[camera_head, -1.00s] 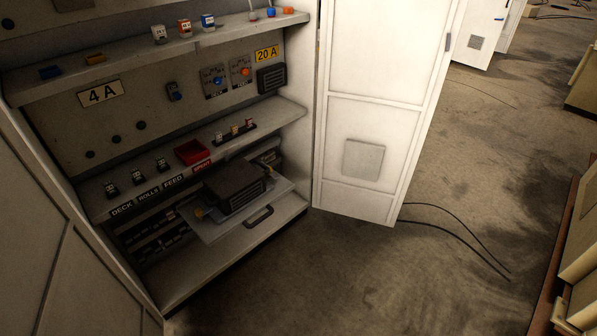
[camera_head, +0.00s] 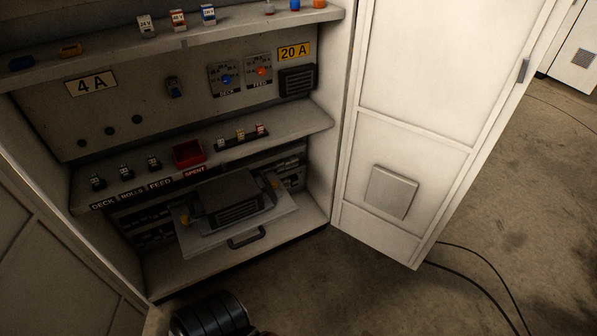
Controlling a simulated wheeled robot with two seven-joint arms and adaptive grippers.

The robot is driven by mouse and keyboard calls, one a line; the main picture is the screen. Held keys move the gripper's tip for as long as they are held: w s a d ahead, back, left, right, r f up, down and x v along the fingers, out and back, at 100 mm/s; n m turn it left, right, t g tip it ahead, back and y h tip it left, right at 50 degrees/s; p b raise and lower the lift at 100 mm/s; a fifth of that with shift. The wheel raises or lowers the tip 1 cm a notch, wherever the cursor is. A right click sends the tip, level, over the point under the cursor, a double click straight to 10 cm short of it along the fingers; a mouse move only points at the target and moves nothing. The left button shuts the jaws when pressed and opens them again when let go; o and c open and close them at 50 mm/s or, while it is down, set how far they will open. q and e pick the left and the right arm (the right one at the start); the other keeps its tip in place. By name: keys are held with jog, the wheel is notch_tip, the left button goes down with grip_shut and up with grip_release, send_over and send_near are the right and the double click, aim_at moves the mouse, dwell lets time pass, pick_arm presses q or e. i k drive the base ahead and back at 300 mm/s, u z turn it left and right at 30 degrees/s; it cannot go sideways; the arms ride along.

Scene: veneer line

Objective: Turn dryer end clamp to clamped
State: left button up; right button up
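I see no part labelled as the dryer end clamp. A dark finned unit (camera_head: 230,192) sits on a pulled-out grey tray (camera_head: 215,242) low in an open cabinet. Neither of my grippers shows. A dark ribbed rounded part enters at the bottom edge, with no fingers visible.
The cabinet door (camera_head: 437,115) stands open on the right. A red bin (camera_head: 188,154) and small switches stand on the middle shelf (camera_head: 285,128). Dials marked DECK (camera_head: 226,79) and FEED (camera_head: 260,71) are on the back panel. Cables (camera_head: 480,262) lie on the open floor at right.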

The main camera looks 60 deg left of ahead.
aim_at(274, 184)
jog(key=u, duration=0.3)
jog(key=i, duration=0.85)
jog(key=u, duration=1.35)
jog(key=i, duration=0.65)
jog(key=u, duration=0.6)
